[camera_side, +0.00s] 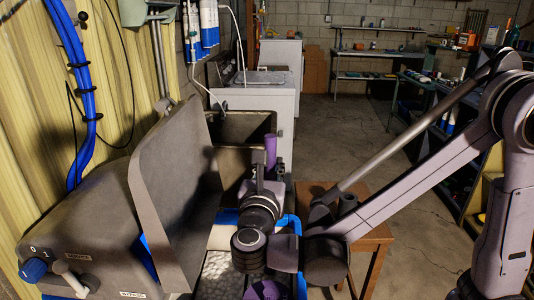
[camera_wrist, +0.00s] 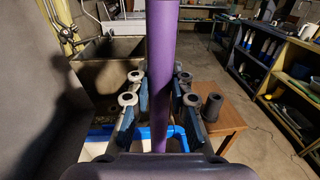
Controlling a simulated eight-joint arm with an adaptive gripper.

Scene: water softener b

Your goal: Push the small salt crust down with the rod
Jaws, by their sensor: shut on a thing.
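My gripper (camera_wrist: 157,98) is shut on a purple rod (camera_wrist: 162,40), with its blue-padded fingers on both sides. In the side view the rod's upper end (camera_side: 270,150) stands upright above my gripper (camera_side: 268,186). A purple piece (camera_side: 266,291) shows low in the frame, under my wrist; I cannot tell if it is the rod's lower end. Grey-white speckled salt (camera_side: 222,273) lies inside the open softener tank, edged in blue (camera_side: 229,216). I cannot make out the small crust apart from the salt. My wrist hides much of the opening.
The softener's raised grey lid (camera_side: 165,205) stands close left of my wrist. A wooden stool (camera_side: 376,236) with a dark cup (camera_wrist: 212,106) is to the right. A grey sink (camera_side: 240,135) stands behind. Open floor lies farther right.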

